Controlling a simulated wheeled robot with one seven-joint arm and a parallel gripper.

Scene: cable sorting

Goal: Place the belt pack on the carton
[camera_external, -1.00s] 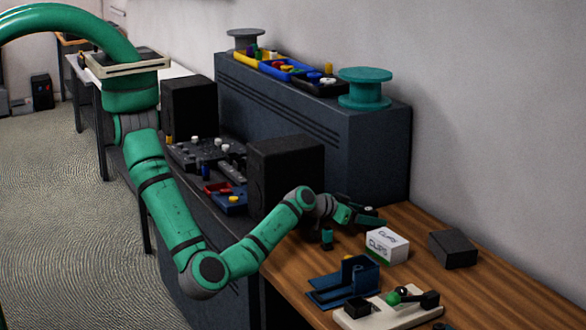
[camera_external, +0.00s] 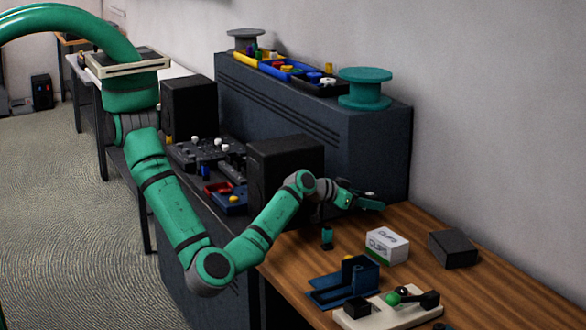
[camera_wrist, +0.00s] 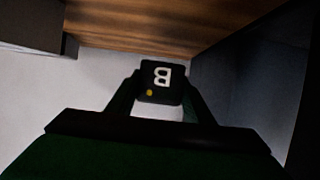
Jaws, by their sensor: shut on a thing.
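The belt pack (camera_wrist: 160,78), a small black block with a white letter "B" and a yellow dot, sits between the two fingers of my gripper (camera_wrist: 161,97) in the wrist view. My gripper is shut on it. In the external view my gripper (camera_external: 372,201) is over the back of the wooden table, in front of the dark cabinet, and the pack is too small to make out clearly. The carton (camera_external: 386,246), a white box marked "CLIPS" with a green lower edge, stands on the table below and slightly right of my gripper, apart from it.
A dark box (camera_external: 452,249) lies right of the carton. A blue holder (camera_external: 335,287) and a pale tray (camera_external: 388,318) with a green ball stand in front. A small green-and-black piece (camera_external: 327,238) stands left of the carton. A black speaker-like box (camera_external: 285,175) and the cabinet (camera_external: 385,150) are close behind.

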